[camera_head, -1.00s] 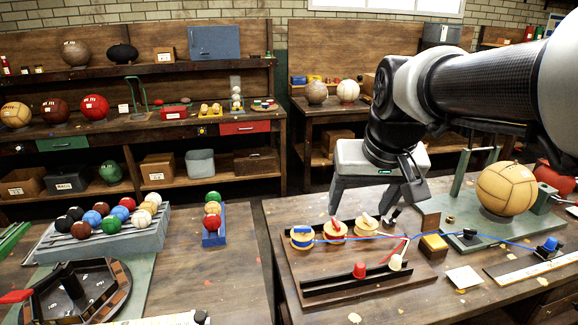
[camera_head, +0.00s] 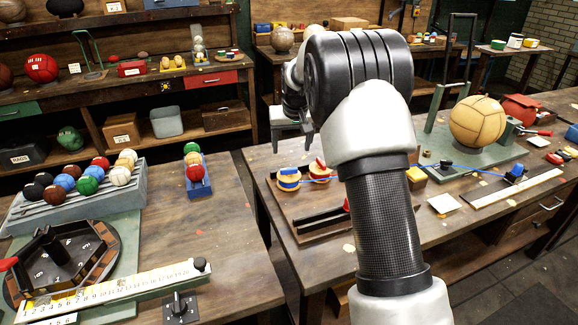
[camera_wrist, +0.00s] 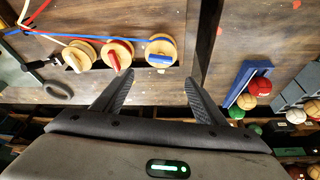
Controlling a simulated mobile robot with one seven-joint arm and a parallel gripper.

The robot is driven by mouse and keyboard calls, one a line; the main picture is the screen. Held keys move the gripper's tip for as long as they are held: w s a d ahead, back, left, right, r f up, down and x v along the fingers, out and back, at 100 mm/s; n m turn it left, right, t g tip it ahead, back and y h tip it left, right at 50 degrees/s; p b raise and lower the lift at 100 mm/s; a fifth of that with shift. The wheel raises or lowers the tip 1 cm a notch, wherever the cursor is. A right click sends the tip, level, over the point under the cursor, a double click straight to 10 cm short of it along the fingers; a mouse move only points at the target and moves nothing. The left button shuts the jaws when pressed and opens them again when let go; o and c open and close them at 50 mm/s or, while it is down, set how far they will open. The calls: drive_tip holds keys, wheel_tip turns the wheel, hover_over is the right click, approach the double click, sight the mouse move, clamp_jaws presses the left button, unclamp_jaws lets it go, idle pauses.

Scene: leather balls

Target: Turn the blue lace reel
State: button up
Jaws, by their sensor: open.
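The blue lace reel (camera_head: 288,181) is a wooden spool with blue lace and a blue knob, at the left end of the reel row on a wooden board. In the wrist view the blue reel (camera_wrist: 161,59) is rightmost, just beyond the gap between my fingertips. The red lace reel (camera_head: 318,172) is beside it; it shows in the wrist view (camera_wrist: 117,54) too, with the white lace reel (camera_wrist: 80,57). My gripper (camera_head: 292,146) is open and empty, apart from the reels, above and behind the blue one. My arm hides part of the board in the head view.
A blue tray of balls (camera_head: 197,185) stands on the left bench, across a gap between benches. A tan ball (camera_head: 477,122) sits on a green stand at right. A dark rail (camera_head: 318,223) lies in front of the reels.

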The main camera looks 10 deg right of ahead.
sight(289, 169)
drive_tip(key=x, duration=1.2)
drive_tip(key=shift+f, duration=0.1)
drive_tip(key=c, duration=1.1)
